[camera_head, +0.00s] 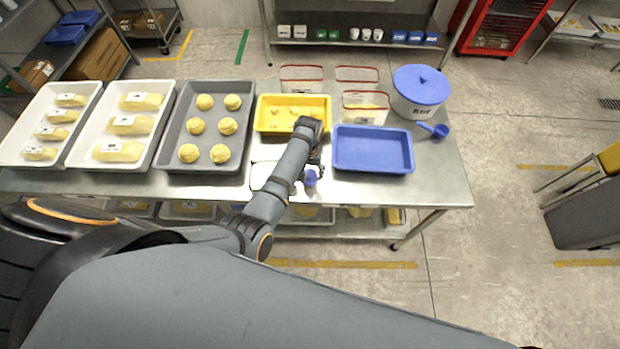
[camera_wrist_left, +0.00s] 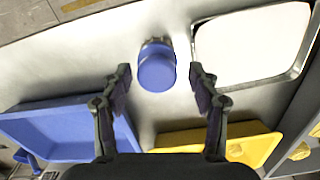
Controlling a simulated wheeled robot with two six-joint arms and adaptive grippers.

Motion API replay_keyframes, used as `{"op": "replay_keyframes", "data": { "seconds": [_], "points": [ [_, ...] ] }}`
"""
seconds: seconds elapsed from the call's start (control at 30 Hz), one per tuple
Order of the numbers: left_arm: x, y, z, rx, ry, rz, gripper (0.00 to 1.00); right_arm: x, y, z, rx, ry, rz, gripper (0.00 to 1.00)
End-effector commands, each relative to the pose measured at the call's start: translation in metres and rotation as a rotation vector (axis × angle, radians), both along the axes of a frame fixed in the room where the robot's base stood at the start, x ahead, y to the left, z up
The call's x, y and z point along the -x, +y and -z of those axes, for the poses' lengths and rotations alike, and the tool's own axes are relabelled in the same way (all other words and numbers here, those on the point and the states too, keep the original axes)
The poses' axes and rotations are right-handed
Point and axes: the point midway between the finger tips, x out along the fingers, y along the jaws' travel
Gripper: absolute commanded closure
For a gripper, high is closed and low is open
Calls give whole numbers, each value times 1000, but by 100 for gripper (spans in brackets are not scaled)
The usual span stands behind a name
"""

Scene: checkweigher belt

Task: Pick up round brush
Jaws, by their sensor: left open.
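The round brush (camera_head: 310,178) appears as a short round piece with a blue top, standing near the front edge of the steel table. It also shows in the left wrist view (camera_wrist_left: 157,70), centred between and slightly beyond my fingertips. My left gripper (camera_head: 316,158) is above the table just behind the brush, pointing down. In the left wrist view my left gripper (camera_wrist_left: 160,80) has its two fingers spread wide, with nothing held. My right gripper is not in view.
A blue tray (camera_head: 373,168) lies right of the brush and a yellow tray (camera_head: 262,128) behind it. A metal-rimmed white tray (camera_wrist_left: 203,50) lies close beside it, partly behind my arm in the head view. A lidded white bucket (camera_head: 418,104) stands at the back right.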

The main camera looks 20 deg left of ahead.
Motion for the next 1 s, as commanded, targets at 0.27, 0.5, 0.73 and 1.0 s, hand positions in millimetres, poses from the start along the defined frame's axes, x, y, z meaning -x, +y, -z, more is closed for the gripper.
{"op": "replay_keyframes", "data": {
  "seconds": [0.27,0.5,0.73,1.0],
  "points": [
    [-2,-1,12,0,-1,0,39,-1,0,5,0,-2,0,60],
    [-5,-3,51,0,-1,0,39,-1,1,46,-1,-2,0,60],
    [-6,-3,57,1,-3,0,39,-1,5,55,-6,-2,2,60],
    [-5,-3,56,1,-2,0,59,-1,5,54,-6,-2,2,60]
  ]
}}
